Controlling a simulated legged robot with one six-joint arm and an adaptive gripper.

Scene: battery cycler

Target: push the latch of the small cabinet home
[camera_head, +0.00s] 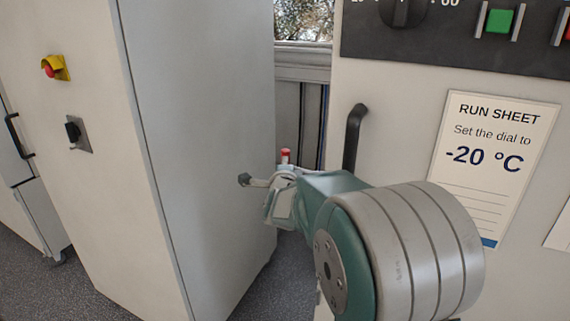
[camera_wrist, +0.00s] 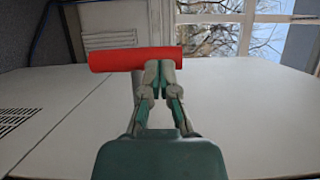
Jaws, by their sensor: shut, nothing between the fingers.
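A red cylindrical bar (camera_wrist: 118,60), which looks like the latch's grip, lies across the wrist view just beyond my fingertips. A small red piece (camera_head: 285,154) also shows in the head view, beside the end of my arm. My gripper (camera_wrist: 158,73) is shut and empty. Its fingertips overlap the bar's right part in the wrist view; I cannot tell whether they touch it. In the head view my gripper (camera_head: 279,192) is small and partly hidden by my arm. The latch's mounting is hidden, and I cannot tell how far it is turned.
A tall pale cabinet (camera_head: 203,120) stands close left of my gripper. A panel with a run sheet (camera_head: 493,165) and a black handle (camera_head: 353,138) is on the right. A window (camera_wrist: 228,32) shows beyond pale surfaces. Dark floor is free at lower left.

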